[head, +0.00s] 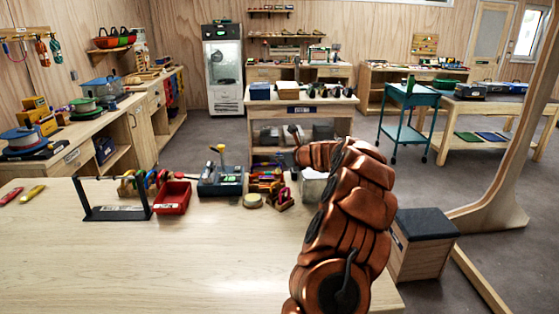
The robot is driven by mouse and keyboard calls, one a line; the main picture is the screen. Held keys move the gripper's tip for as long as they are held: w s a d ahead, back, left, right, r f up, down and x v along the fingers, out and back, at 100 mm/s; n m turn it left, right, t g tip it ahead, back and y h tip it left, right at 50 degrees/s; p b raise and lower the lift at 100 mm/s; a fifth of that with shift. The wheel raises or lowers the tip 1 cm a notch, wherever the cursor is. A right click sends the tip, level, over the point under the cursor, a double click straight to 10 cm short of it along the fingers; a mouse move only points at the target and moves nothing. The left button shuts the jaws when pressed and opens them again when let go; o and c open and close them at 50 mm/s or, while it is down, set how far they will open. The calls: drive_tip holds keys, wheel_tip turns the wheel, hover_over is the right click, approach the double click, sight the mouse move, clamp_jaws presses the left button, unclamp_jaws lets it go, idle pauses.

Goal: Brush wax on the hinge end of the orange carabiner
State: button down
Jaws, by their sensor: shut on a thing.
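My copper arm (345,210) rises from the lower right and bends left at the top. Its far end is near the back of the worktable, and I cannot make out the gripper's fingers or anything held in them. A row of coloured carabiners (147,181) hangs on the bar of a black stand (116,212) at the table's left. They are small and overlap, so I cannot tell the orange one or its hinge end. A small round yellowish tin (252,201), perhaps the wax, sits near the back edge. No brush can be told for sure.
A red and a yellow item (33,194) lie far left. The table's front (150,270) is clear. A padded stool (425,243) stands right.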

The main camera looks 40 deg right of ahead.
drive_tip(key=shift+w+a+r+b, duration=0.1)
drive_tip(key=shift+w+r+b, duration=0.1)
drive_tip(key=shift+b, duration=0.3)
wheel_tip(320, 180, up, 8)
drive_tip(key=s+d+p, duration=0.1)
drive_tip(key=d+p, duration=0.1)
drive_tip(key=p, duration=0.7)
drive_tip(key=shift+s+f+p, duration=0.2)
drive_tip(key=shift+s+p, duration=0.15)
